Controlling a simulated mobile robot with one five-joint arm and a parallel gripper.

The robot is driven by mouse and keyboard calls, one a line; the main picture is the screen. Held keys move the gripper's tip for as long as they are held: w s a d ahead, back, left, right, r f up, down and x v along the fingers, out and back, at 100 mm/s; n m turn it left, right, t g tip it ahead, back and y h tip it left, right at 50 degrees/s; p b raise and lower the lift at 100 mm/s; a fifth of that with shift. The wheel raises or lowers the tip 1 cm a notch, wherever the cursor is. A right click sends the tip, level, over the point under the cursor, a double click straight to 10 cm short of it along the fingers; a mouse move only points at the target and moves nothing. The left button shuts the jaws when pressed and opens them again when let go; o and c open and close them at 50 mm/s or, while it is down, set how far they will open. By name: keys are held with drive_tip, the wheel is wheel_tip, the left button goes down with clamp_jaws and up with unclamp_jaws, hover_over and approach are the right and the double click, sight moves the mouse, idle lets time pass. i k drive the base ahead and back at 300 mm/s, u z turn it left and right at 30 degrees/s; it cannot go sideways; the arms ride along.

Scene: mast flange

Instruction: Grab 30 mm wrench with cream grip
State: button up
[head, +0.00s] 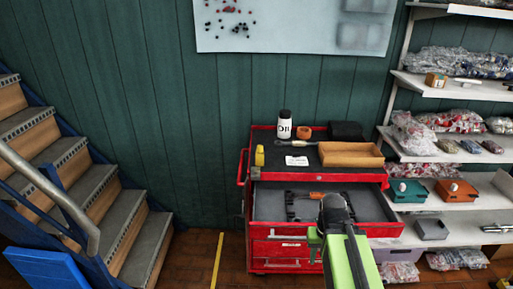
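My gripper (318,203) is over the open upper drawer (268,204) of the red tool chest, with its dark fingers apart. A thin tool with an orange-brown part (318,195) shows by the fingers; I cannot tell whether it lies between or beyond them. On the chest top lies a slim tool with a pale tan handle (298,143), apart from my gripper. It may be the cream-grip wrench, but it is too small to tell, and no size mark is readable. My arm hides part of the drawer.
The red chest (262,250) stands against a green wall. On its top are a white bottle (284,125), a yellow item (259,156), an orange ring (304,132), a white card (296,161) and a brown tray (350,155). Shelves (462,151) stand right; stairs (70,175) rise left.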

sight(296, 143)
drive_tip(key=i, duration=1)
drive_tip(key=u, duration=0.1)
